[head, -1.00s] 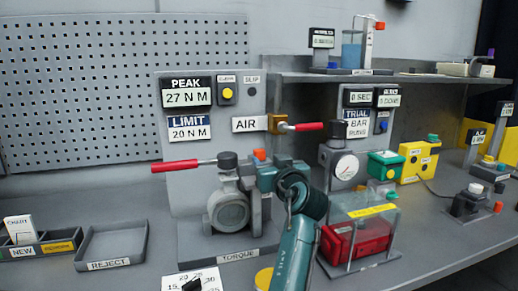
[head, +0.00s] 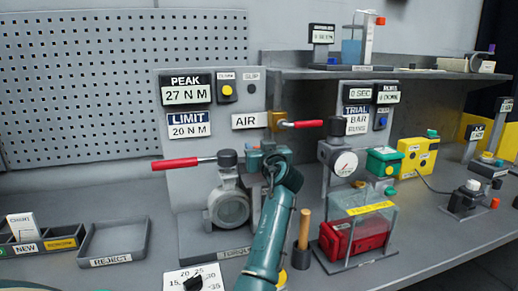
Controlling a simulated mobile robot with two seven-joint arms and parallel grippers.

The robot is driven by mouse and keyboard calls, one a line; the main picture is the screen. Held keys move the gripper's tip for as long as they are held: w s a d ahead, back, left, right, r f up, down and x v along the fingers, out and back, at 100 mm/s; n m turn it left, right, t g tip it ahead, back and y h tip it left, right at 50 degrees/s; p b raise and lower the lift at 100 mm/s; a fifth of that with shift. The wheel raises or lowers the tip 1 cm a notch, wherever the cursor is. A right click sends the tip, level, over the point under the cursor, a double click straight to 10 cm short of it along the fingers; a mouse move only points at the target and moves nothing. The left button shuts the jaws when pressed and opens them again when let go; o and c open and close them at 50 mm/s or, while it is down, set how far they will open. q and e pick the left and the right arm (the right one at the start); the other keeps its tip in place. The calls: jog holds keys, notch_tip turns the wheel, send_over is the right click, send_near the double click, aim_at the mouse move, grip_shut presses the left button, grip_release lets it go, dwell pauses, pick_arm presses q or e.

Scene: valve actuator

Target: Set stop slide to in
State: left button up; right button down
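The torque stand carries a grey valve body (head: 228,205) with a red lever (head: 180,163) pointing left. My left arm reaches up from the bottom, and my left gripper (head: 258,158) is at the valve's right side, just right of the dark lever hub (head: 227,158). Its fingers are small and seen from behind, so I cannot tell whether they are open or touching anything. No part marked as the stop slide can be made out. The orange piece seen earlier beside the hub is now hidden behind my gripper. My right gripper is not in view.
Above is the AIR valve with a red handle (head: 302,124). A wooden-handled tool (head: 304,230) stands right of my arm, beside a clear guard over a red box (head: 355,235). A reject tray (head: 112,260) is at left. The bench between tray and stand is clear.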

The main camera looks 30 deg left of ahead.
pick_arm(q)
grip_shut()
jog(key=shift+s+a, duration=0.9)
jog(key=shift+s, duration=0.15)
jog(key=shift+o, duration=1.2)
grip_release()
jog(key=shift+w+d, duration=0.1)
jog(key=shift+w, duration=0.05)
